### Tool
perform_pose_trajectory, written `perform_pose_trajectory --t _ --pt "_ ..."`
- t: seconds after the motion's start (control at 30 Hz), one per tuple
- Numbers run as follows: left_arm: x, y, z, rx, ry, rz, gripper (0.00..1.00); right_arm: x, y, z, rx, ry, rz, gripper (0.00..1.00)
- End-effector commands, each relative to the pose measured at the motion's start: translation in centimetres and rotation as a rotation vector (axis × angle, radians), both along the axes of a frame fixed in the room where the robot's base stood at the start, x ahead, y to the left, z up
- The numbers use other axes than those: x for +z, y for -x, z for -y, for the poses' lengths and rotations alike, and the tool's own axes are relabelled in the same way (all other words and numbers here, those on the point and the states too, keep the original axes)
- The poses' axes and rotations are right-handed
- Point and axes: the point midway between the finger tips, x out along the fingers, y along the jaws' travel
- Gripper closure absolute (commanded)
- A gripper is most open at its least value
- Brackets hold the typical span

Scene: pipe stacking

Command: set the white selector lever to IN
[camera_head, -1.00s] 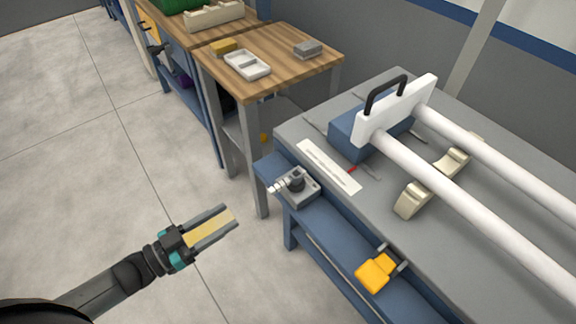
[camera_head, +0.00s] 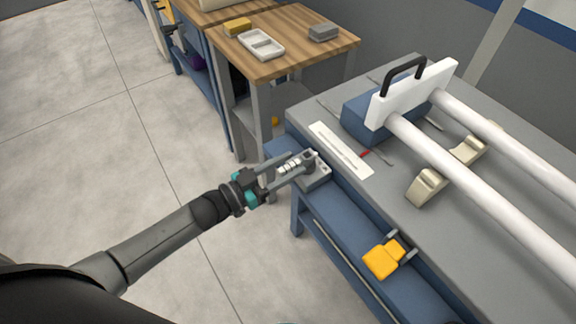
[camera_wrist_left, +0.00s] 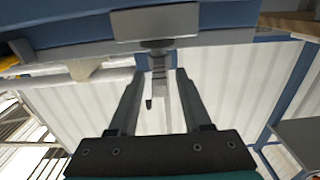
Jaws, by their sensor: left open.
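The white selector lever (camera_head: 289,165) is a short, ribbed white handle. It sticks out to the left from a small grey block (camera_head: 316,177) on the front of the blue bench. My left gripper (camera_head: 297,163) is open, with a finger on each side of the lever. In the left wrist view the lever (camera_wrist_left: 158,72) hangs below the grey housing (camera_wrist_left: 155,23), between the two open fingertips, with visible gaps at the sides. No IN marking is readable. My right gripper is not in view.
A yellow pedal-like part (camera_head: 383,260) sits lower right on the blue bench. The grey benchtop (camera_head: 400,205) holds long white pipes (camera_head: 480,205), a white plate with a black handle (camera_head: 411,92) and a white strip (camera_head: 341,150). A wooden table (camera_head: 285,28) stands behind. The floor at left is open.

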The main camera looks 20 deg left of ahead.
Motion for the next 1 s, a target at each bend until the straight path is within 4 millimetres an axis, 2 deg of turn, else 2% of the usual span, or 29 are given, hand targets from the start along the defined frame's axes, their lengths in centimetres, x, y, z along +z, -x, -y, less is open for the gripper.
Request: perform_pose_trajectory --t 0.3,0.73,1.0 --pt "0.00 -0.20 0.17 0.000 0.000 0.000 0.51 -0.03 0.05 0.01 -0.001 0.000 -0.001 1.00" --pt "-0.01 -0.17 0.14 0.000 0.000 0.000 1.00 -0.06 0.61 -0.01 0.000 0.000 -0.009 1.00" --pt "-0.02 -0.16 0.14 0.000 0.000 0.000 1.00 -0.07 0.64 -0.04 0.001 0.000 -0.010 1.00"
